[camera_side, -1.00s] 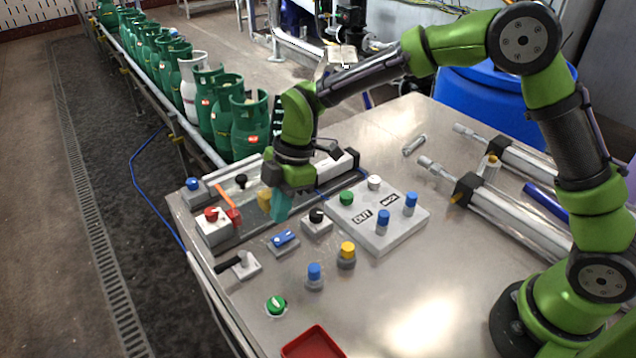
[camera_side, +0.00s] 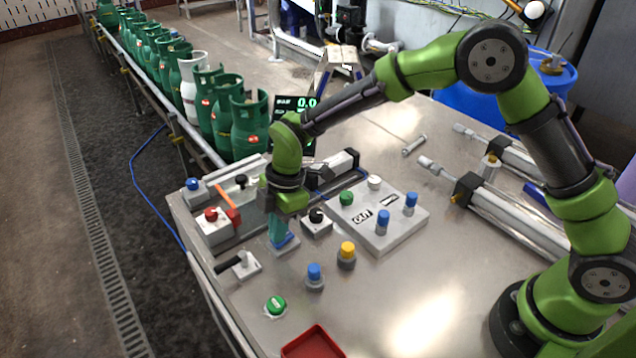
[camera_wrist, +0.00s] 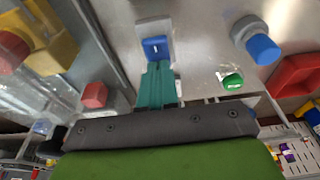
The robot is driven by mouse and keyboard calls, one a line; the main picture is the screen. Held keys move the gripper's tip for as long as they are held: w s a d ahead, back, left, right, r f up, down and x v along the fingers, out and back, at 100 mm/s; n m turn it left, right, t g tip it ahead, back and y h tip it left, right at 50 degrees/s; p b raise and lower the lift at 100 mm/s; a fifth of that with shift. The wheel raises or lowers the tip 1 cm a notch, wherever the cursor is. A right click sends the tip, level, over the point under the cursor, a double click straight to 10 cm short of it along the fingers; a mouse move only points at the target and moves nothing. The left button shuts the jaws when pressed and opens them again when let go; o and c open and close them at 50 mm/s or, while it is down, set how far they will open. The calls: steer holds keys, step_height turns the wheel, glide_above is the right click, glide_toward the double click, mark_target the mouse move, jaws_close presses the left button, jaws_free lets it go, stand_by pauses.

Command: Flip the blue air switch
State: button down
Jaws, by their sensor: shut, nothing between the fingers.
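The blue air switch (camera_side: 288,240) is a blue rocker on a small grey base on the metal table. In the side view my gripper partly hides it. My gripper (camera_side: 277,240) has teal fingers, shut and empty, pointing down right at the switch. I cannot tell whether the fingers touch the rocker.
A black-knobbed box (camera_side: 316,220) stands close on the right, with a yellow button (camera_side: 347,252) and a blue button (camera_side: 314,276) nearby. A black-handled lever (camera_side: 240,264) and a red-button box (camera_side: 212,225) stand to the left. A red tray (camera_side: 313,343) is at the front.

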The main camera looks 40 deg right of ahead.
steer(key=shift+s+d+f, duration=0.1)
steer(key=shift+d+f, duration=0.25)
steer(key=shift+f, duration=0.05)
steer(key=shift+d, duration=0.85)
steer(key=v, duration=0.5)
steer(key=shift+a, duration=0.1)
steer(key=d+r, duration=0.4)
steer(key=r, duration=0.4)
steer(key=shift+r, duration=0.15)
steer(key=shift+d, duration=0.15)
